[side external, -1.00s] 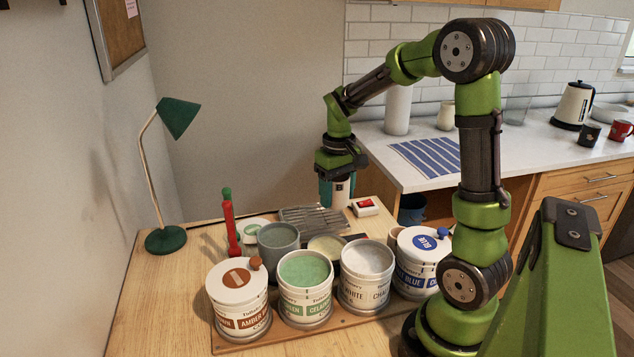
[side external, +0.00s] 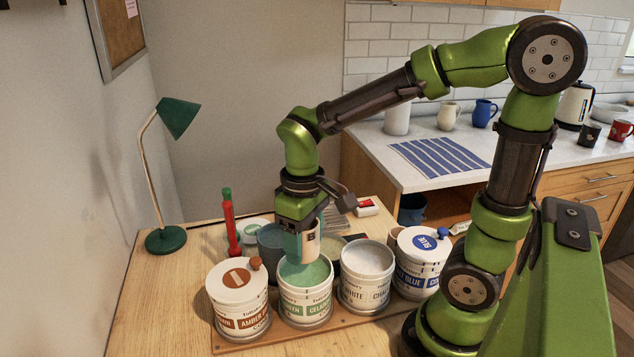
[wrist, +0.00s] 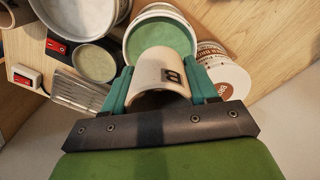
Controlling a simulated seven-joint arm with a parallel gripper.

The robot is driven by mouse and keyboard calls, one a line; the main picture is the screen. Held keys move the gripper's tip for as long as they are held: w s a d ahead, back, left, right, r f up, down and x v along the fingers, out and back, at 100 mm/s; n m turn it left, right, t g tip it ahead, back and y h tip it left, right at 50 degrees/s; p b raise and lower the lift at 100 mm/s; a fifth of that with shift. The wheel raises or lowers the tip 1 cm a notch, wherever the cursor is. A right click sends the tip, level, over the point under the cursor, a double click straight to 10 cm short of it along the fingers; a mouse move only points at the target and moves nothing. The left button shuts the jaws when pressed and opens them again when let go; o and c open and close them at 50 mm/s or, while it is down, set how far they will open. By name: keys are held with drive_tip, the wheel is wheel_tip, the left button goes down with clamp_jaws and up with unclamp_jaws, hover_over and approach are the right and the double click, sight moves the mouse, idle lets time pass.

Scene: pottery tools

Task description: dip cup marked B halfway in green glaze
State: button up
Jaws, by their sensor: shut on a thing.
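My gripper (side external: 302,238) is shut on a pale cup marked B (side external: 312,243). The wrist view shows the cup (wrist: 158,68) between two teal fingers, with the dark B on its side. The celadon green glaze bucket (side external: 306,306) stands open with green glaze (side external: 305,277) inside. In the side view the cup hangs upright over the bucket's back part. Its lower edge looks close to the glaze, but I cannot tell whether it touches. The wrist view shows the green glaze (wrist: 160,39) just beyond the cup.
A lidded amber bucket (side external: 238,292) stands left of the green one. An open white bucket (side external: 367,262) and a lidded blue bucket (side external: 422,242) stand right. A grey container (side external: 270,241), wire rack (side external: 335,218) and red switch box (side external: 366,207) sit behind. A green lamp (side external: 166,238) stands at left.

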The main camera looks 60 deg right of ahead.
sight(305, 257)
drive_tip(key=shift+f, duration=2.05)
drive_tip(key=shift+f, duration=0.1)
wheel_tip(305, 257, down, 3)
drive_tip(key=shift+f, duration=0.1)
idle(1.3)
drive_tip(key=shift+r, duration=3.4)
drive_tip(key=shift+r, duration=0.1)
